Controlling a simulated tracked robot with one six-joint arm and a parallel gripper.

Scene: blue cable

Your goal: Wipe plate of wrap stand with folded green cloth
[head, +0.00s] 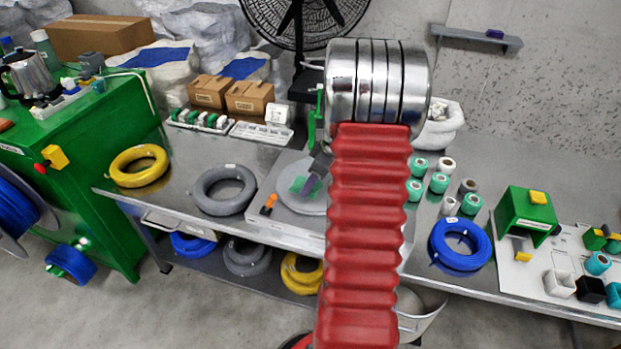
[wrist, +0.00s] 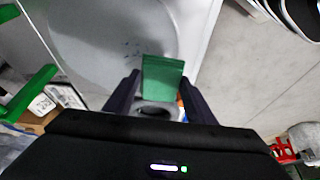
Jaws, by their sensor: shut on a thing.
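The folded green cloth (wrist: 163,82) is held between the two dark fingers of my gripper (wrist: 160,77) in the wrist view. The round grey plate of the wrap stand (wrist: 95,25) lies beyond the cloth, with small dark specks on it just left of the cloth. In the head view the plate (head: 302,203) is on the bench, partly hidden by my red arm. The green cloth (head: 298,185) shows over the plate beside my gripper (head: 309,187). I cannot tell whether the cloth touches the plate.
A grey coil (head: 225,190) and a yellow coil (head: 139,166) are farther left. Right of my arm are several small rolls (head: 439,183), a blue coil (head: 460,246) and a green box (head: 525,216). Cardboard boxes (head: 249,98) stand behind.

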